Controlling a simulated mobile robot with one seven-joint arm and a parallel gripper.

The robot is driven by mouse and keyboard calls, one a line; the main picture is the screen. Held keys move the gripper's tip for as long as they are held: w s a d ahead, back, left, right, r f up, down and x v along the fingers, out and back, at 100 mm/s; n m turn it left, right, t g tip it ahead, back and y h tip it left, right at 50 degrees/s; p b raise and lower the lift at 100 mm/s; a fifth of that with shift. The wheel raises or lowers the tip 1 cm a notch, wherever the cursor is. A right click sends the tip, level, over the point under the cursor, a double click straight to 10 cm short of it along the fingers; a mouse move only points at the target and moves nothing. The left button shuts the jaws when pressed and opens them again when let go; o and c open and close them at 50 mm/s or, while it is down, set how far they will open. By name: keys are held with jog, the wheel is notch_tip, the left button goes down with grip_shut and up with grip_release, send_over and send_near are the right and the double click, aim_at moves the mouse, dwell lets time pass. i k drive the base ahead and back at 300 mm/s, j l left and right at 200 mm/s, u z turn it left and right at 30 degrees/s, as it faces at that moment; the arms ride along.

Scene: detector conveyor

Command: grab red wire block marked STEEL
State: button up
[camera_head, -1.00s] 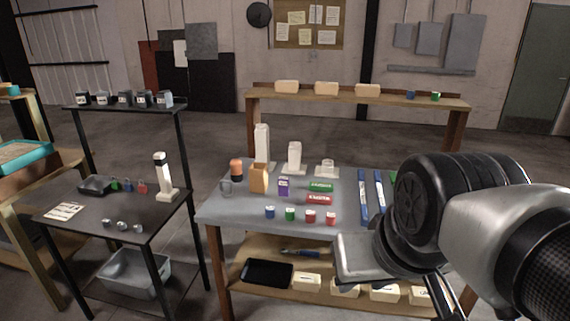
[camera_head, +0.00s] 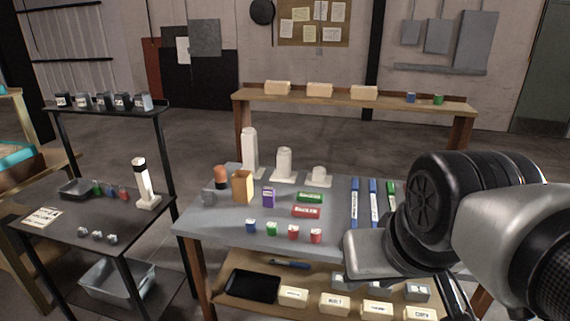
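Several red blocks are in view, and their markings are too small to read, so I cannot tell which says STEEL. A flat red block with a pale label (camera_head: 306,212) lies on the grey workbench (camera_head: 215,240), in front of a similar green block (camera_head: 311,197). Two small red blocks with pale tops (camera_head: 293,232) (camera_head: 316,236) stand near the bench's front edge. A red item (camera_head: 123,193) is on the dark left table. My arm fills the right side, over the bench's right end. My gripper's fingertips cannot be made out, and nothing visibly held shows.
Small blue (camera_head: 251,226) and green (camera_head: 271,229) blocks stand beside the small red ones. An orange-tan box (camera_head: 242,187), a purple box (camera_head: 268,197) and white upright pieces (camera_head: 250,153) stand behind. Blue strips (camera_head: 355,202) lie near my arm. A black tray (camera_head: 252,286) is on the lower shelf.

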aim_at(297, 209)
jog(key=i+j+z, duration=0.25)
jog(key=i+j, duration=0.25)
jog(key=i, duration=0.25)
jog(key=i+j+z, duration=0.25)
jog(key=i+j, duration=0.35)
jog(key=i, duration=0.05)
